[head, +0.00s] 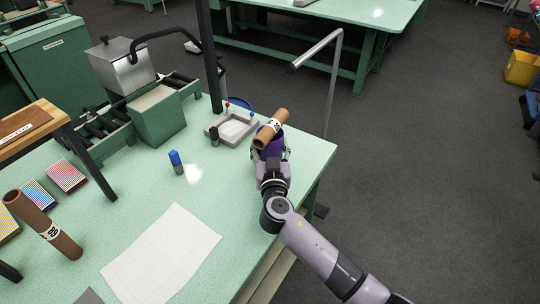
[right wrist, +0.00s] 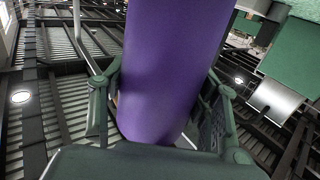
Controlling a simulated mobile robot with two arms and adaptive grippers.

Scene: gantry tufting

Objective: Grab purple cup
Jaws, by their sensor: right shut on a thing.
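The purple cup (head: 272,146) is at the right end of the green table in the head view, with a brown cardboard tube (head: 270,129) tilted across its top. My right gripper (head: 270,158) is shut around the cup from the near side and hides its lower part. In the right wrist view, the purple cup (right wrist: 170,65) fills the middle, between the two fingers of my right gripper (right wrist: 160,115). Whether the cup touches the table cannot be told. My left gripper is not in view.
A grey tray (head: 232,131) with coloured pins stands left of the cup. A blue bottle (head: 177,163), a white gridded sheet (head: 162,252) and another brown tube (head: 42,224) are on the green table (head: 140,195). A bent metal pole (head: 335,85) rises behind the cup.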

